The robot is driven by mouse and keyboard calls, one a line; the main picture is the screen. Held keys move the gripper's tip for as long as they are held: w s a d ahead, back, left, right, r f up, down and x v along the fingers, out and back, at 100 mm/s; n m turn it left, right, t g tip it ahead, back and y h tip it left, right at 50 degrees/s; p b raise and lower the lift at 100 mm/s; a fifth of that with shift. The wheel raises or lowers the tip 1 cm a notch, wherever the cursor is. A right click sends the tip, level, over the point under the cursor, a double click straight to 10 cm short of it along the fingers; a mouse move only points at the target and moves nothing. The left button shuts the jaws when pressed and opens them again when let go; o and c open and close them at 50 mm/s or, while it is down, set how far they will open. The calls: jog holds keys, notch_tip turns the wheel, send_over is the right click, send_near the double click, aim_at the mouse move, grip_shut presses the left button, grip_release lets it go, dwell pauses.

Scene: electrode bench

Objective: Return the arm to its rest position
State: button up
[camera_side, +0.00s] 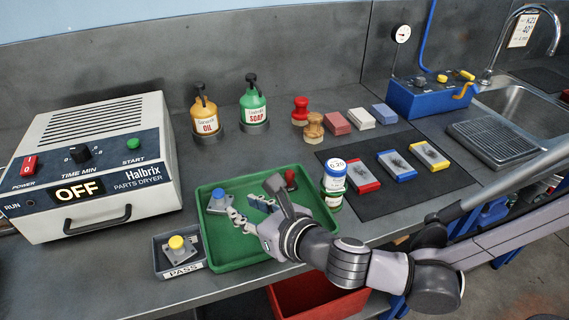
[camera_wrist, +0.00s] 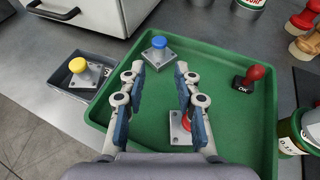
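My gripper (camera_wrist: 161,105) is open and empty above the green tray (camera_wrist: 245,130). In the side view my gripper (camera_side: 262,206) hangs over the tray from the right. A blue-topped metal piece (camera_wrist: 159,48) stands in the tray beyond the fingers. A red-topped metal piece (camera_wrist: 181,127) is in the tray under the right finger and partly hidden by it. A stamp with a red handle (camera_wrist: 253,77) lies in the tray at the right. A yellow-topped metal piece (camera_wrist: 82,71) stands in the small grey PASS tray (camera_side: 180,272) left of the green tray.
The Halbrix dryer (camera_side: 95,160), reading OFF, is at the left. Oil (camera_side: 205,115) and soap (camera_side: 252,105) bottles stand behind. Stacked round jars (camera_side: 334,182) stand close at the tray's right. A dark mat (camera_side: 375,200) with polishing blocks lies further right, before a sink (camera_side: 510,105).

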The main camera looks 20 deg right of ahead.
jog(key=w+d+r+m+g+h, duration=0.1)
jog(key=w+d+r+m+h, duration=0.15)
jog(key=d+m, duration=0.5)
jog(key=w+d+r+m+h, duration=0.1)
jog(key=w+d+r+m, duration=0.2)
jog(key=d, duration=0.7)
jog(key=w+d+r+m+g+h, duration=0.1)
jog(key=d+r+m+h, duration=0.1)
jog(key=d+m, duration=0.55)
jog(key=s+d+f+m+g, duration=0.1)
jog(key=s+d+f+m, duration=0.1)
jog(key=s+d+m, duration=0.5)
jog(key=s+d+f+m+g, duration=0.2)
jog(key=s+d+m, duration=0.5)
jog(key=s+m, duration=0.4)
jog(key=f+m, duration=0.1)
jog(key=m, duration=0.3)
jog(key=shift+d+f+g, duration=0.15)
jog(key=shift+d+g, duration=0.15)
jog(key=shift+d, duration=0.05)
